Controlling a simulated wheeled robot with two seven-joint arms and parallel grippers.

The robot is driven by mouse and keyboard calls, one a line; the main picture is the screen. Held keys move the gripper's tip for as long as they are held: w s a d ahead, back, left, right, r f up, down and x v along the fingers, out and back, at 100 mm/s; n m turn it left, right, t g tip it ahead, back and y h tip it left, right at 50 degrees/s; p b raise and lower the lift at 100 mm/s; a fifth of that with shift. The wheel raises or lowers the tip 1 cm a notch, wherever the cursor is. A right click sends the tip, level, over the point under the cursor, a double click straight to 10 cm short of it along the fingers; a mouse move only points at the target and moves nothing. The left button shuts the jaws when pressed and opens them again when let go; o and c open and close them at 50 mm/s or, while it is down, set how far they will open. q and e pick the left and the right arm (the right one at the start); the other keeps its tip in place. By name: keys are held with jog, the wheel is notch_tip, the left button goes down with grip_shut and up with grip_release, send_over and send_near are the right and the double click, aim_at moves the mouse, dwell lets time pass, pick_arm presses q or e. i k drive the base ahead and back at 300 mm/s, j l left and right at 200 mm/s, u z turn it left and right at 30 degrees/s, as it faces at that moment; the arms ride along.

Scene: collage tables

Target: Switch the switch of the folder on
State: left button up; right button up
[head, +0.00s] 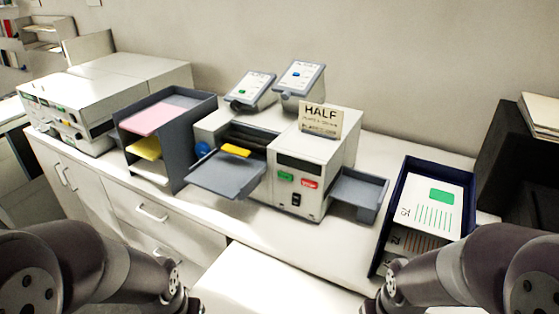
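The folder (318,206) is a white and grey machine in the middle of the counter, with a "HALF" sign (321,120) on top. Its front has a dark display strip, a green button (286,177), a red button (309,184) and a small black switch (296,199) below them. I cannot tell the switch's position at this size. A grey feed tray (225,177) sticks out at the left and a grey output tray (358,195) at the right. My two arms come in at the bottom left and bottom right corners, well apart from the folder. Neither gripper shows.
A grey tiered paper tray (180,160) with pink, yellow and white sheets stands left of the folder. A navy tray (404,190) with printed sheets lies to the right. Two tilted panels (300,77) stand behind. A white surface (262,285) in front is clear.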

aim_at(296, 198)
jog(key=i+j+z, duration=0.15)
jog(key=j, duration=0.35)
jog(key=i+j+z, duration=0.1)
jog(key=j, duration=0.4)
jog(key=i+j+z, duration=0.15)
jog(key=j, duration=0.35)
